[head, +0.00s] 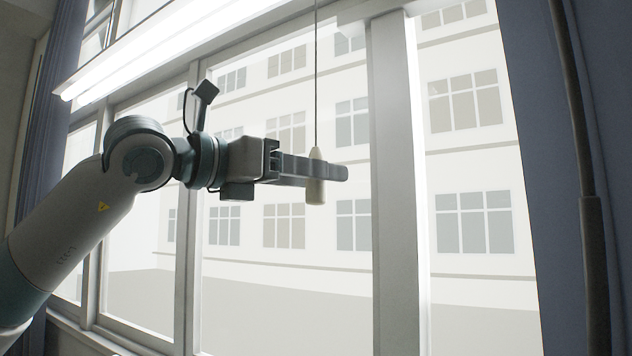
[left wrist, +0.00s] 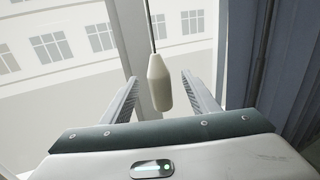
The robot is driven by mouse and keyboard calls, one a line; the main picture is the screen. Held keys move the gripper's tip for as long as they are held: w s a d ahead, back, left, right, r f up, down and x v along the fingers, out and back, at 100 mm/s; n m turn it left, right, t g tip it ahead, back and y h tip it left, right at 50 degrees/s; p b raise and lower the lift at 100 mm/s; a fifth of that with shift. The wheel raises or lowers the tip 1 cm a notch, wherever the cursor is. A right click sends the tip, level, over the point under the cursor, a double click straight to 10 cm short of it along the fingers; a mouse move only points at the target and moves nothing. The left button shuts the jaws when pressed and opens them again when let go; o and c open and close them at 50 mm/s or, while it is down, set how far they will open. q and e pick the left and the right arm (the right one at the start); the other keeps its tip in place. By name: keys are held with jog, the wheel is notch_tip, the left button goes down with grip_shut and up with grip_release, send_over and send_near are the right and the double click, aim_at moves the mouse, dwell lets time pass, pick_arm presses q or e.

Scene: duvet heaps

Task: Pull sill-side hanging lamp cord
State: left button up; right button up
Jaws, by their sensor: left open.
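A thin dark cord (head: 316,80) hangs from above in front of the window. A cream, tapered pull handle (head: 316,190) hangs upright at its lower end. My left gripper (head: 338,172) reaches in from the left, level with the handle, its fingers pointing right. In the left wrist view the handle (left wrist: 159,82) hangs between the two open, ridged fingers, with a gap visible on each side. The cord also shows there (left wrist: 151,25), above the handle. My right gripper is not in view.
A long bright lamp (head: 160,50) runs across the top left. The window frame (head: 395,180) stands behind the handle. A blue curtain (head: 545,120) and a dark hanging rod (head: 592,240) are at the right. Another curtain (head: 45,120) hangs at the left.

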pick_arm(q)
jog(key=b+v, duration=0.3)
jog(key=v, duration=0.5)
jog(key=shift+b, duration=0.35)
dwell(0.6)
